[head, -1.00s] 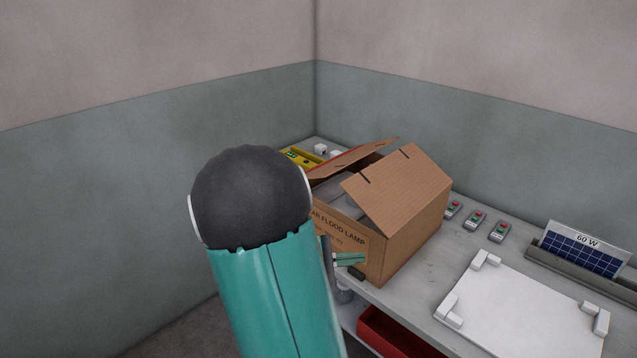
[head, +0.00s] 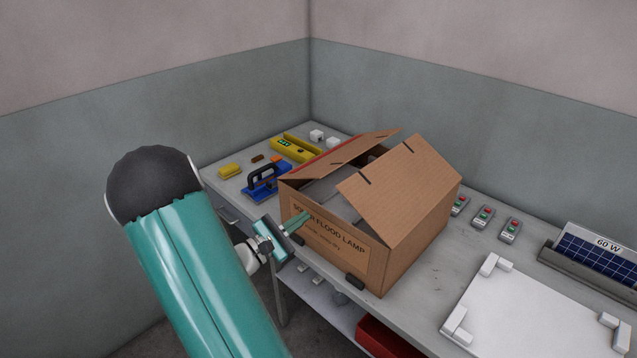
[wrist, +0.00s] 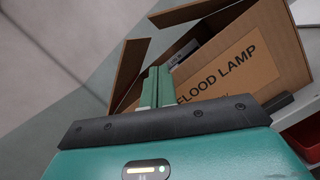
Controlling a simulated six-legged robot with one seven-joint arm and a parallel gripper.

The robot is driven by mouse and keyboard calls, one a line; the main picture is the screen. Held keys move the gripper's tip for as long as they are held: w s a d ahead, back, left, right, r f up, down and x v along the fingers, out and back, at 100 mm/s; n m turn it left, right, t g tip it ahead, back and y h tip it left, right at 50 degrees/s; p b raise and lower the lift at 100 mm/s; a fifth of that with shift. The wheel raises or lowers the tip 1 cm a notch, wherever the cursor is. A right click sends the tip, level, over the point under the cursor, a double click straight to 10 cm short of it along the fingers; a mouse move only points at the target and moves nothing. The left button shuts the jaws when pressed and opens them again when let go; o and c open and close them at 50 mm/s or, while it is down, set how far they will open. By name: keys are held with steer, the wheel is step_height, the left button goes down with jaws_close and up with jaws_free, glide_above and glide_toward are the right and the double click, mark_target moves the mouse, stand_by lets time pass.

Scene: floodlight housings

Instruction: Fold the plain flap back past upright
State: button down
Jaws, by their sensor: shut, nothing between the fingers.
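A cardboard box (head: 428,238) labelled for a flood lamp stands at the bench's front edge. Its plain flap (head: 402,187), on the right, slopes up over the opening with its free edge raised. The other top flap (head: 335,160), on the left, has a red strip and also stands partly raised. Between them a grey item (head: 327,187) shows inside. My gripper (head: 304,217) is shut and empty at the box's labelled front, left of its middle. In the wrist view its fingers (wrist: 153,88) point at the box's label (wrist: 222,72); whether they touch the box is unclear.
A blue tool (head: 266,184), a yellow level (head: 295,149) and small white blocks lie behind and left of the box. Several small switch boxes (head: 483,217) sit to its right. A white fixture plate (head: 530,315) and a solar panel (head: 594,250) fill the right side.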

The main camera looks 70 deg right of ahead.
glide_toward(351, 177)
steer(key=d, duration=0.1)
steer(key=s+d, duration=0.1)
steer(key=d, duration=0.2)
steer(key=shift+s+f, duration=0.2)
steer(key=shift+f, duration=0.2)
steer(key=shift+s+a+r, duration=0.1)
steer(key=shift+s+r, duration=0.2)
steer(key=shift+r, duration=0.25)
steer(key=shift+r, duration=0.25)
